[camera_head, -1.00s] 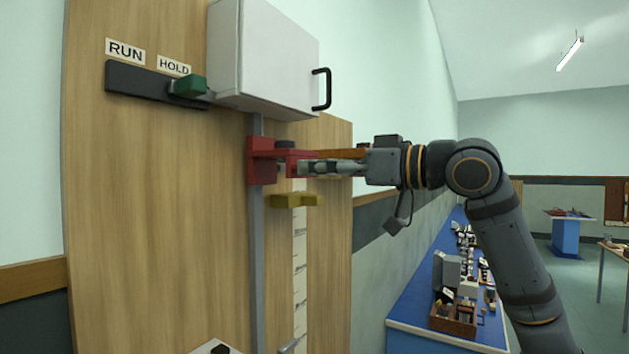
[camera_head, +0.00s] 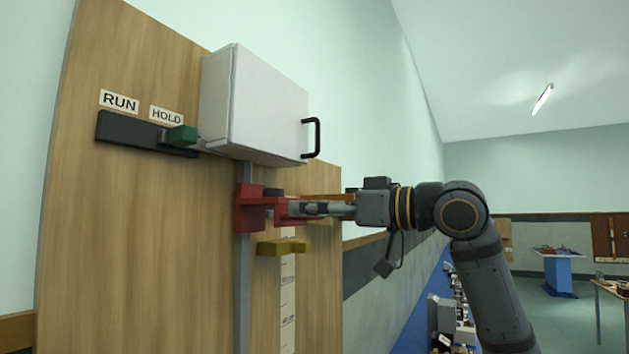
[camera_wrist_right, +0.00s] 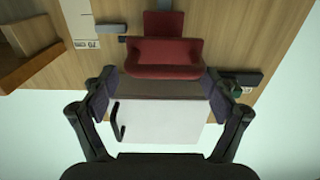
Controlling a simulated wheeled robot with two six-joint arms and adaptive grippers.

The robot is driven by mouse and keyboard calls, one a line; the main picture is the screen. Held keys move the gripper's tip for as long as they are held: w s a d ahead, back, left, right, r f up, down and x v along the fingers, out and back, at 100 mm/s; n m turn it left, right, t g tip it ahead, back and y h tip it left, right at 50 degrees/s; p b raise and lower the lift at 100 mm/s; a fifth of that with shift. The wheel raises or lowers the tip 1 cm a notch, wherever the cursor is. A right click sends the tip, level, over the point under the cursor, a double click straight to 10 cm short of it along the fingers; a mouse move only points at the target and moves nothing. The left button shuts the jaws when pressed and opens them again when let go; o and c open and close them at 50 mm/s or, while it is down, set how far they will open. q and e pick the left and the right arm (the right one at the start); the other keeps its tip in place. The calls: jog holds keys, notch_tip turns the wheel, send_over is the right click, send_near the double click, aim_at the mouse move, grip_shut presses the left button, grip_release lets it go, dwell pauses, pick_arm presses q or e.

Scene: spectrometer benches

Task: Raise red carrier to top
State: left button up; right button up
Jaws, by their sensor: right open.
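The red carrier (camera_head: 249,208) sits on a vertical grey rail (camera_head: 243,280), a short way below a white box (camera_head: 262,105). My right gripper (camera_head: 298,208) comes in from the right, level with the carrier, with its fingertips at the carrier's projecting red part. In the right wrist view the red carrier (camera_wrist_right: 165,57) lies between and just beyond the tips of the open right gripper (camera_wrist_right: 160,85). Whether the pads touch it I cannot tell. A yellow block (camera_head: 282,247) is below the carrier, beside the scale. My left gripper is not in view.
The white box has a black handle (camera_head: 316,138) and overhangs the rail. A green knob (camera_head: 182,135) stands at HOLD on a dark slot plate (camera_head: 140,133) marked RUN and HOLD. A white scale strip (camera_head: 288,305) runs down the wooden board (camera_head: 110,240). A blue bench is lower right.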

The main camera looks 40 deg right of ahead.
jog(key=r, duration=0.8)
jog(key=shift+w+a, duration=0.2)
jog(key=shift+a, duration=0.05)
jog(key=shift+s+r, duration=0.1)
jog(key=shift+r, duration=0.55)
jog(key=shift+d, duration=0.1)
